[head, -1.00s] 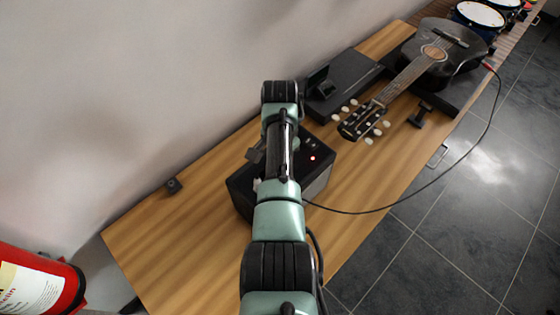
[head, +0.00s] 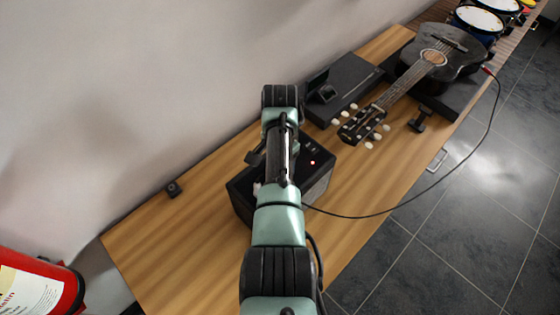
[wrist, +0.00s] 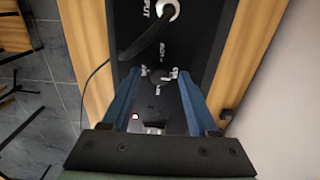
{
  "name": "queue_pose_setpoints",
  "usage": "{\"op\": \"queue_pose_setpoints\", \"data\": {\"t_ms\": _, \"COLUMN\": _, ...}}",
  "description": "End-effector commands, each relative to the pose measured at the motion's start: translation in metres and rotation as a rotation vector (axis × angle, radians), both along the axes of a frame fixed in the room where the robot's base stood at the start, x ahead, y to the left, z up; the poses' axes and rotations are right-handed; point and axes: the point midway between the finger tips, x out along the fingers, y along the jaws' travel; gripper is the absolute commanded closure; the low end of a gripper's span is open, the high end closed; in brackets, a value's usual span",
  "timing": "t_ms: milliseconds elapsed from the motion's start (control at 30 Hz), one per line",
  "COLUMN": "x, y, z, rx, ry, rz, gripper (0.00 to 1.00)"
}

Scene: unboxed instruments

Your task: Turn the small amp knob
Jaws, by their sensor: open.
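The black amp (head: 318,182) sits on the wooden bench, partly hidden behind my arm in the head view. Its panel (wrist: 163,58) fills the middle of the wrist view, with a red light (wrist: 135,116) and small pale-marked knobs. One small knob (wrist: 158,90) lies between the fingers of my gripper (wrist: 159,73); other small controls sit near the two fingertips. My gripper is open, its blue fingers apart over the panel. I cannot tell whether either finger touches a knob.
A cable (wrist: 146,38) plugs into the amp's input jack (wrist: 168,9) and runs toward the guitar (head: 435,58). A black box (head: 345,88) stands behind the amp.

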Motion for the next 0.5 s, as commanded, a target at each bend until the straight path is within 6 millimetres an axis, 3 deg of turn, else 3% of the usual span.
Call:
{"op": "queue_pose_setpoints", "data": {"t_ms": 167, "x": 0.001, "y": 0.000, "z": 0.016, "rx": 0.001, "ry": -0.004, "rz": 0.000, "gripper": 0.40}}
{"op": "queue_pose_setpoints", "data": {"t_ms": 500, "x": 0.002, "y": 0.000, "z": 0.088, "rx": -0.001, "ry": -0.006, "rz": 0.000, "gripper": 0.40}}
